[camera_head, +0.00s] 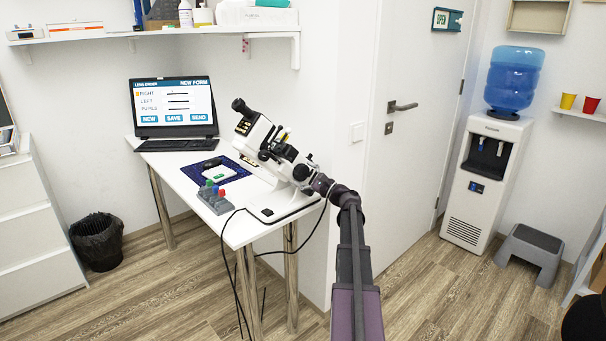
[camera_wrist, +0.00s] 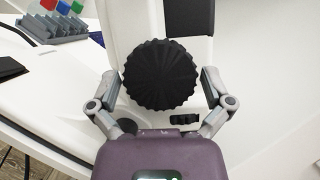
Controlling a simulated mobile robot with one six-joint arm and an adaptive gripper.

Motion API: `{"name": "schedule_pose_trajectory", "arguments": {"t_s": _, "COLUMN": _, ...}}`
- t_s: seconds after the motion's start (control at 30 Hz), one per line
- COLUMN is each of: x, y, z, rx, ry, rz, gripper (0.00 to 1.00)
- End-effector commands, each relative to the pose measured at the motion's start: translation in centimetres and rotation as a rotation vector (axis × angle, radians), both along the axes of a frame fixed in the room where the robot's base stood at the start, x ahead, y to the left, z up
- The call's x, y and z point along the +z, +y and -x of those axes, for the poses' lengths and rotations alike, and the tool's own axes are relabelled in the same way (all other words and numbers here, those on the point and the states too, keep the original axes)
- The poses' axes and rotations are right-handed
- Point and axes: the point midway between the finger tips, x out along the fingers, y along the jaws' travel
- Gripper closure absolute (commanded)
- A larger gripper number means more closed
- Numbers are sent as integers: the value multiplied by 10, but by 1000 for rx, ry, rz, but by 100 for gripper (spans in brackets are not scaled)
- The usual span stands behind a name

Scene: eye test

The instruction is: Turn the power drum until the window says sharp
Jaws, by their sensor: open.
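The white and black eye instrument (camera_head: 258,133) stands tilted on its base on the white table. The power drum is a black ribbed round knob (camera_wrist: 160,75) on its white body in the wrist view. My gripper (camera_wrist: 160,82) is open, with one finger on each side of the drum and a narrow gap visible at each side. I cannot tell how deep the fingers reach around it. In the head view my gripper (camera_head: 306,170) is at the instrument's right side and the drum is hard to make out. No window text is readable in either view.
A laptop (camera_head: 173,107) is at the back of the table (camera_head: 180,160). A dark blue mat (camera_head: 197,168) and a grey rack with coloured pieces (camera_head: 215,202) lie left of the instrument. The rack also shows in the wrist view (camera_wrist: 52,26). A cable hangs off the front edge.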

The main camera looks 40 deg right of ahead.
Motion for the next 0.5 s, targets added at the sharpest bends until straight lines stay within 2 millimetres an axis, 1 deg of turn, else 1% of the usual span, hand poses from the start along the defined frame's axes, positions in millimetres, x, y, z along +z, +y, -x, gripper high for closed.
{"name": "schedule_pose_trajectory", "arguments": {"t_s": 0.13, "x": 0, "y": 0, "z": 0, "rx": 0, "ry": 0, "rz": 0, "gripper": 0}}
{"name": "schedule_pose_trajectory", "arguments": {"t_s": 0.17, "x": 0, "y": 0, "z": 0, "rx": 0, "ry": 0, "rz": 0, "gripper": 9}}
{"name": "schedule_pose_trajectory", "arguments": {"t_s": 0.2, "x": 0, "y": 0, "z": 0, "rx": 0, "ry": 0, "rz": 0, "gripper": 21}}
{"name": "schedule_pose_trajectory", "arguments": {"t_s": 0.27, "x": 0, "y": 0, "z": 0, "rx": 0, "ry": 0, "rz": 0, "gripper": 39}}
{"name": "schedule_pose_trajectory", "arguments": {"t_s": 0.3, "x": 0, "y": 0, "z": 0, "rx": 0, "ry": 0, "rz": 0, "gripper": 50}}
{"name": "schedule_pose_trajectory", "arguments": {"t_s": 0.33, "x": 0, "y": 0, "z": 0, "rx": 0, "ry": 0, "rz": 0, "gripper": 59}}
{"name": "schedule_pose_trajectory", "arguments": {"t_s": 0.37, "x": 0, "y": 0, "z": 0, "rx": 0, "ry": 0, "rz": 0, "gripper": 64}}
{"name": "schedule_pose_trajectory", "arguments": {"t_s": 0.5, "x": 0, "y": 0, "z": 0, "rx": 0, "ry": 0, "rz": 3, "gripper": 64}}
